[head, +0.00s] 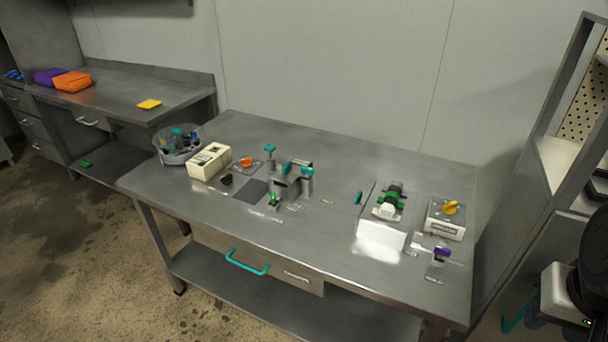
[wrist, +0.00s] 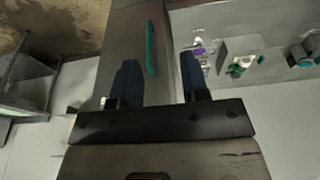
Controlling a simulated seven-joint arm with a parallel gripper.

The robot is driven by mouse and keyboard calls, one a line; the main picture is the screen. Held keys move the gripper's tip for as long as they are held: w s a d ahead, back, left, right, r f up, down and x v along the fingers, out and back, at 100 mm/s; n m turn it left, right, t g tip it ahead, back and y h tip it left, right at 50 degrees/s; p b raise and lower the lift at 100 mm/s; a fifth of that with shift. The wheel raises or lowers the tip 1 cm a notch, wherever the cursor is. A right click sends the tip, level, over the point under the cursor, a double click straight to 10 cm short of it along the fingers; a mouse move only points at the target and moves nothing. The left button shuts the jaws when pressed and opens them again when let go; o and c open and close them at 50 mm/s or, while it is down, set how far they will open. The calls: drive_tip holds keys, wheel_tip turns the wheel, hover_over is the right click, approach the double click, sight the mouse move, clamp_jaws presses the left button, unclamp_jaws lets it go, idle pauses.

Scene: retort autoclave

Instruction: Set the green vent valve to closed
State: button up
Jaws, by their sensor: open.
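Two green parts show on the steel table. A small green handle (head: 273,199) stands upright on a grey fixture at the middle of the table. A green, black and white device (head: 389,202) sits on a light plate to the right; it also shows in the wrist view (wrist: 240,67). I cannot tell for certain which is the vent valve, nor its setting. My gripper (wrist: 160,72) is open and empty, with its two dark blue fingers spread, well apart from both green parts. The head view does not clearly show my gripper.
A box with a yellow knob (head: 451,208) and a purple-topped part (head: 441,252) stand at the table's right. A cream box (head: 209,161), an orange knob (head: 246,162) and a round bin (head: 178,146) are left. A teal drawer handle (head: 247,262) projects in front.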

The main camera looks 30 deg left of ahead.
drive_tip(key=w+a+r+n+g, duration=0.1)
drive_tip(key=w+a, duration=0.7)
drive_tip(key=w, duration=0.3)
drive_tip(key=w+a+r+n, duration=0.1)
drive_tip(key=w+a+n, duration=0.1)
drive_tip(key=w+a, duration=0.7)
drive_tip(key=n+g, duration=0.2)
drive_tip(key=n, duration=0.2)
hover_over(273, 194)
drive_tip(key=f, duration=2.1)
drive_tip(key=shift+d+f, duration=0.25)
drive_tip(key=shift+a+f, duration=0.2)
drive_tip(key=shift+a, duration=0.15)
drive_tip(key=shift+f, duration=0.15)
drive_tip(key=shift+f, duration=3.75)
